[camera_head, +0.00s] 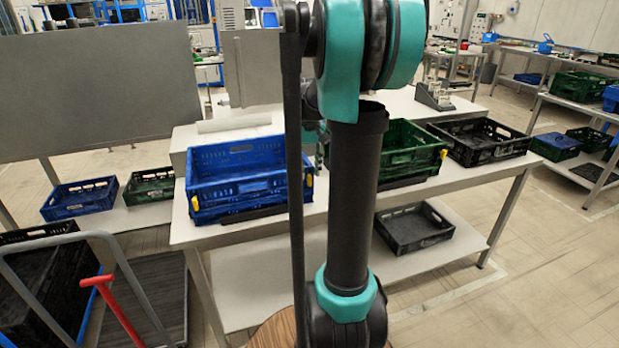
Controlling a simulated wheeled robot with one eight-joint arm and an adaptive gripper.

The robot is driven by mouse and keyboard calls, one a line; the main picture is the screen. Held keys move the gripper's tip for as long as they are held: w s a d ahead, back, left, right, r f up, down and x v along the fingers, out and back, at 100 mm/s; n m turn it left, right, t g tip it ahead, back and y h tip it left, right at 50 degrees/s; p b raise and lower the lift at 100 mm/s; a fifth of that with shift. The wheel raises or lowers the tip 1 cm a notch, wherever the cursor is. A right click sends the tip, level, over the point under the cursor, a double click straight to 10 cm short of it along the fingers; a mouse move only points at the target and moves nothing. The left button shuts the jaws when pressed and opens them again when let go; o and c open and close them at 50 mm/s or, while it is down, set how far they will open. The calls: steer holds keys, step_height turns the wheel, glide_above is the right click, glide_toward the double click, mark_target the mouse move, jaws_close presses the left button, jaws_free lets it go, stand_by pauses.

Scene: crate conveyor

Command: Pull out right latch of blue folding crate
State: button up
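The blue folding crate (235,190) stands open and upright on the white table, left of my arm. A small yellow latch (309,181) shows at its right end, close beside the dark arm parts. Another yellow latch (195,203) shows at its left end. I cannot tell from this view how far either latch is pulled out. My arm crosses the middle of the view in front of the table and hides the area just right of the crate. My gripper is not visible.
A green crate (412,160) stands partly behind my arm, and a black crate (482,137) stands farther right on the white table (468,178). Another black crate (413,243) is on the lower shelf. A trolley (150,300) with a red handle stands at front left. The floor at right is clear.

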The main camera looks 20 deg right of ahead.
mark_target(308, 178)
steer(key=shift+f, duration=1.5)
jaws_close()
